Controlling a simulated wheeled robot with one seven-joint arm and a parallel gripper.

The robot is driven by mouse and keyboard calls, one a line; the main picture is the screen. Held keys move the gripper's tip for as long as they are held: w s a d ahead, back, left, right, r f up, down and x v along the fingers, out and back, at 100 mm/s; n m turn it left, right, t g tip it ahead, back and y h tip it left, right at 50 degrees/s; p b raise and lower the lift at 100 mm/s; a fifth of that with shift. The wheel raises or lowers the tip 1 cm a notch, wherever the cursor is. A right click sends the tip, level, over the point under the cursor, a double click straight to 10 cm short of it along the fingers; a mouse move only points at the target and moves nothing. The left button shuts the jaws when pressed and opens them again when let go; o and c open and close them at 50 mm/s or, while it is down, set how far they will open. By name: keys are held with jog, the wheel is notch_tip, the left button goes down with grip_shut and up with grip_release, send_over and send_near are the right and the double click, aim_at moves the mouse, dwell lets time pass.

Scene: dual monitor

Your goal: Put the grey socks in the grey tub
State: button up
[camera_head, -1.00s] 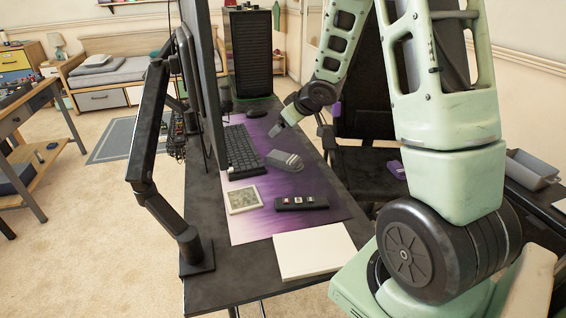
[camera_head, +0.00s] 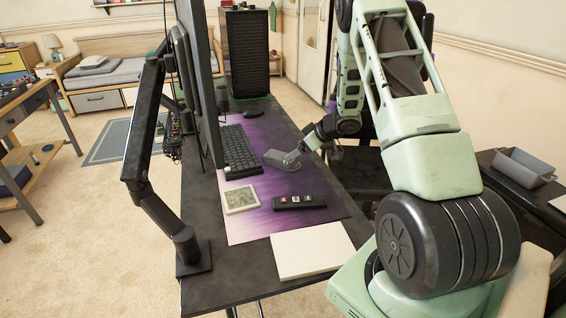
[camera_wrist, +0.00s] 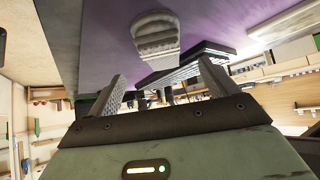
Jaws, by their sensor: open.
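The grey socks (camera_head: 281,160) lie as a folded bundle on the purple desk mat, just right of the keyboard. In the wrist view the socks (camera_wrist: 155,34) show at the top centre, beyond my fingertips. My gripper (camera_head: 291,158) is at the socks' right end in the head view; its fingers (camera_wrist: 163,87) are spread apart with nothing between them. I cannot tell whether it touches the socks. The grey tub (camera_head: 525,166) stands at the far right on a dark surface, and it looks empty.
The keyboard (camera_head: 239,147) and the monitors (camera_head: 203,80) stand left of the socks. A black remote-like object (camera_head: 299,202), a small framed panel (camera_head: 240,198) and a white book-like block (camera_head: 312,250) lie nearer. A dark chair (camera_head: 362,170) is right of the desk.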

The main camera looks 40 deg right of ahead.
aim_at(283, 156)
jog(key=x, duration=0.7)
jog(key=shift+w+a+f, duration=0.15)
jog(key=shift+w+a, duration=0.1)
jog(key=shift+w, duration=0.1)
jog(key=c, duration=1.2)
jog(key=shift+o, duration=0.2)
